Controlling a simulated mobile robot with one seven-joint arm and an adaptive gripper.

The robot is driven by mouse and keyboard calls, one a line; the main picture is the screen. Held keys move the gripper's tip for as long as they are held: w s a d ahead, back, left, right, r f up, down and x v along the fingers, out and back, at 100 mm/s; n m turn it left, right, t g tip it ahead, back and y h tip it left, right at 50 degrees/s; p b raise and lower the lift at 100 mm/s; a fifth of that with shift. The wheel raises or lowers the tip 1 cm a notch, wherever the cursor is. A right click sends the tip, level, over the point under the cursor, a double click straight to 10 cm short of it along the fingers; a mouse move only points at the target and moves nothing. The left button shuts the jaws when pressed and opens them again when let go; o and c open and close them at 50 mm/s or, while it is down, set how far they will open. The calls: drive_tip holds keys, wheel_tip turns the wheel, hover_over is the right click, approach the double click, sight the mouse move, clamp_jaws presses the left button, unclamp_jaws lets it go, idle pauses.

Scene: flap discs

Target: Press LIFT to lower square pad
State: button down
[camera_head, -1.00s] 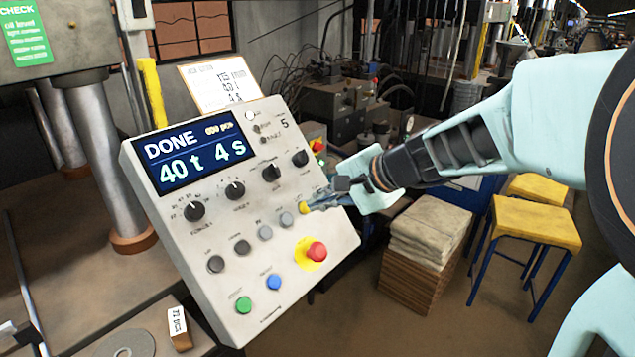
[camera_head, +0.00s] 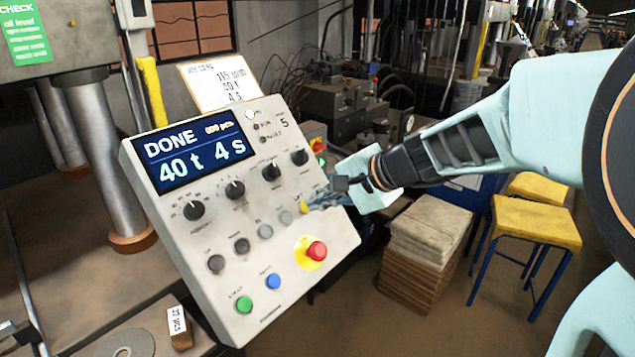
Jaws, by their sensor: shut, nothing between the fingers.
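The control panel (camera_head: 165,220) stands tilted at the left centre, its screen (camera_head: 195,157) reading "DONE", "40 t 4 s". A yellow button (camera_head: 304,208) sits at the right end of a row of grey buttons. Small labels by the buttons are too blurred to read, so I cannot tell which is LIFT. My gripper (camera_head: 314,204) is shut and empty, its tips right beside the yellow button. I cannot tell whether they touch it. No square pad can be made out.
A red stop button (camera_head: 317,251) on a yellow plate sits just below the gripper. Dark knobs (camera_head: 272,173) are above. Blue (camera_head: 273,282) and green (camera_head: 243,305) buttons are lower. Stacked boards (camera_head: 425,240) and yellow stools (camera_head: 535,222) stand at the right.

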drive_tip(key=shift+b+x, duration=0.85)
drive_tip(key=shift+x, duration=0.15)
idle(0.7)
idle(0.3)
drive_tip(key=p+v, duration=0.2)
drive_tip(key=v, duration=0.6)
idle(0.4)
